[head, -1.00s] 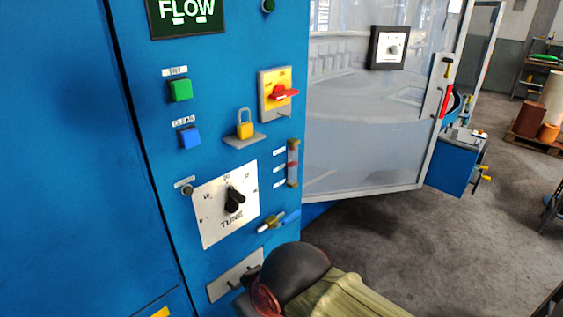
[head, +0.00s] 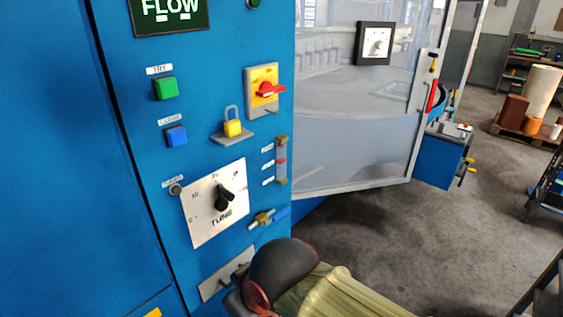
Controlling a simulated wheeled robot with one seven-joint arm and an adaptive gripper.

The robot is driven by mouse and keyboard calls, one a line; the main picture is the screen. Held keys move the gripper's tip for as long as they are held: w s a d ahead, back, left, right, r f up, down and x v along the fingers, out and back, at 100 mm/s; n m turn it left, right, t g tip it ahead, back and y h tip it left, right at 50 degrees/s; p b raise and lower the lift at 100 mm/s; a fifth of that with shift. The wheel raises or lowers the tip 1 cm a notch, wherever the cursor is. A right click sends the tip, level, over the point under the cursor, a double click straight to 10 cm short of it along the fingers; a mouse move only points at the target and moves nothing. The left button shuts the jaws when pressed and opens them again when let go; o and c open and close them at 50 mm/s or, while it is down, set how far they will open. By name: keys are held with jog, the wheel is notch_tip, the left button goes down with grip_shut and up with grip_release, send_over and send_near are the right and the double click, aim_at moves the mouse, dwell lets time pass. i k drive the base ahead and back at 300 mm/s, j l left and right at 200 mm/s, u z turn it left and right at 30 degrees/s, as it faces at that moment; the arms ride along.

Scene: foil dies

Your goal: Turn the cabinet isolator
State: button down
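The cabinet isolator is a red handle (head: 269,90) on a yellow and grey plate (head: 262,76), high on the right part of the blue cabinet front. The red handle lies roughly level, pointing right. A yellow padlock (head: 233,128) with its shackle up sits on a small grey ledge just below the isolator, apart from the handle. Part of my arm, a black rounded joint and a yellow-green link, shows at the bottom centre, well below the isolator. I cannot make out my gripper's fingers, and nothing touches the isolator.
A clear panelled door (head: 350,140) stands to the right. Open floor (head: 400,240) lies at the lower right.

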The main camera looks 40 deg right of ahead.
aim_at(266, 89)
jog(key=i+l, duration=0.1)
jog(key=l, duration=0.4)
jog(key=i+l+u, duration=0.1)
jog(key=l, duration=0.45)
jog(key=i+l, duration=0.1)
jog(key=l, duration=0.95)
jog(key=i+u, duration=0.05)
